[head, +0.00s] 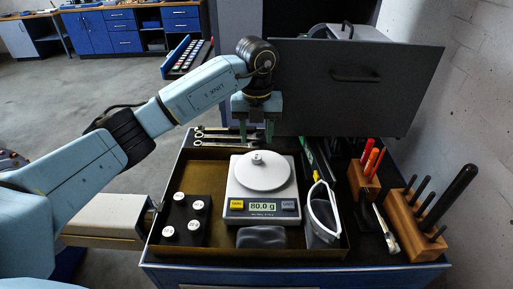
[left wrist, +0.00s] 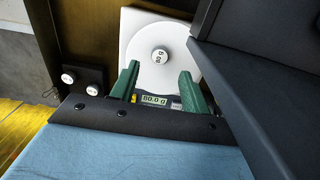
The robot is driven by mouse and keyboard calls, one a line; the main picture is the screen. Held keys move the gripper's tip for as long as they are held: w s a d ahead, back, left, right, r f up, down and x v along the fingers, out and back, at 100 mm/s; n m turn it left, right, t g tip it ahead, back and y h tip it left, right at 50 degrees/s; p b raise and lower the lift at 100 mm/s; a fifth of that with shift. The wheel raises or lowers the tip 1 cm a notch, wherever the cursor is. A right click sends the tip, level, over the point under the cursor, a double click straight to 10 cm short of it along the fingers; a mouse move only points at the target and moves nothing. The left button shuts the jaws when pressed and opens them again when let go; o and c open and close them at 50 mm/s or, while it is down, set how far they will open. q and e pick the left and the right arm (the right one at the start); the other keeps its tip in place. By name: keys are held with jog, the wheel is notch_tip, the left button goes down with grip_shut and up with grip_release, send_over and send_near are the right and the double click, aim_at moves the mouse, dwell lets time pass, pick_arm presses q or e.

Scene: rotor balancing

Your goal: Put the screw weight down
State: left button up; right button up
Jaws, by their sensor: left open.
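A small screw weight (head: 257,157) with a pale top stands on the round white pan of the scale (head: 236,190). The scale's display reads 80.0 g. In the left wrist view the weight (left wrist: 159,56) sits near the middle of the pan, apart from both fingers. My left gripper (head: 256,136) is open and empty, with its green fingers pointing down just behind the weight in the head view. The left wrist view shows its fingers (left wrist: 160,76) spread, with the weight seen between and beyond their tips. My right gripper does not show.
A black block (head: 181,217) holds several white-topped weights left of the scale, inside a shallow brown tray (head: 335,248). A grey pouch (head: 322,213) is at the right. Wooden tool holders (head: 410,228) stand further right. A dark panel (head: 350,90) rises behind my gripper.

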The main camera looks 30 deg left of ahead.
aim_at(257, 156)
pick_arm(q)
notch_tip(257, 156, up, 6)
jog(key=shift+r, duration=0.15)
dwell(0.5)
